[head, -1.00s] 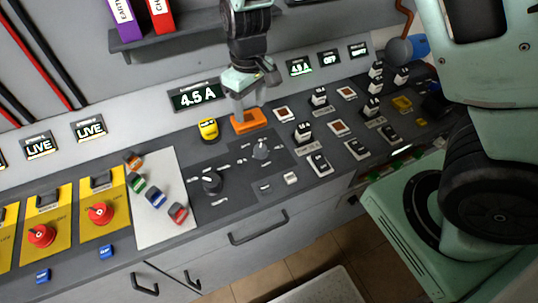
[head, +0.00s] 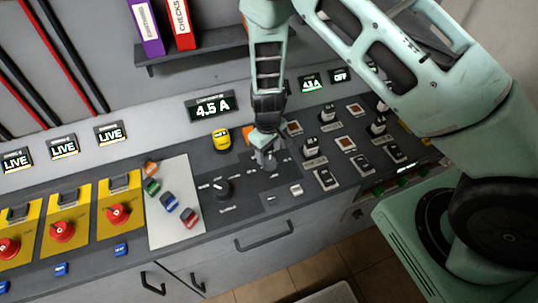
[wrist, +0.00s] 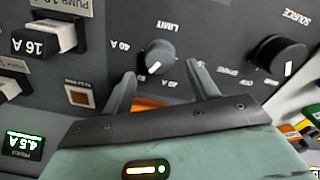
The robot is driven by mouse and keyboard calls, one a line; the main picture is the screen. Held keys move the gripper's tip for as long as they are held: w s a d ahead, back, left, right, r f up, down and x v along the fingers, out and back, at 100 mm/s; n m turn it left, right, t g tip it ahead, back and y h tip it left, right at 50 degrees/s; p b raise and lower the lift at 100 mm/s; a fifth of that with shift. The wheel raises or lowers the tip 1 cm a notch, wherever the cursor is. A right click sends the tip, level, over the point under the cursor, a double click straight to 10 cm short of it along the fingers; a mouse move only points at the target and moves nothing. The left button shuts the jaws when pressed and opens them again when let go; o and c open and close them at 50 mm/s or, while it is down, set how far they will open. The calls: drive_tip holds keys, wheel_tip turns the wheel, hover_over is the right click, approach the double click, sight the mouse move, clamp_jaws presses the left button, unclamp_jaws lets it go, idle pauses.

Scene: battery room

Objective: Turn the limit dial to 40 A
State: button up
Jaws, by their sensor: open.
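The limit dial (wrist: 160,58) is a dark round knob in the wrist view. Its white mark points down and slightly left, between the "40 A" label (wrist: 121,47) on the left and a partly hidden lower label. My gripper (wrist: 163,74) is open, with its two fingers apart at the dial's near side. No contact with the dial shows. In the head view my gripper (head: 266,150) is over the limit dial and hides most of it.
The source dial (head: 222,190) stands to the left, also in the wrist view (wrist: 282,57). An orange block (head: 247,134) is partly hidden behind my gripper; a yellow object (head: 221,139) stands beside it. Breaker switches (head: 326,178) stand to the right.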

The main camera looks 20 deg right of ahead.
sight(269, 159)
drive_tip(key=shift+f+p, duration=0.4)
drive_tip(key=shift+f, duration=1.6)
drive_tip(key=c, duration=1)
drive_tip(key=shift+m, duration=0.3)
drive_tip(key=shift+m+b, duration=0.75)
drive_tip(key=shift+m, duration=0.25)
drive_tip(key=m+b, duration=0.1)
drive_tip(key=m, duration=0.2)
drive_tip(key=shift+d, duration=0.1)
drive_tip(key=m+b, duration=0.1)
drive_tip(key=m, duration=0.5)
drive_tip(key=shift+m, duration=0.3)
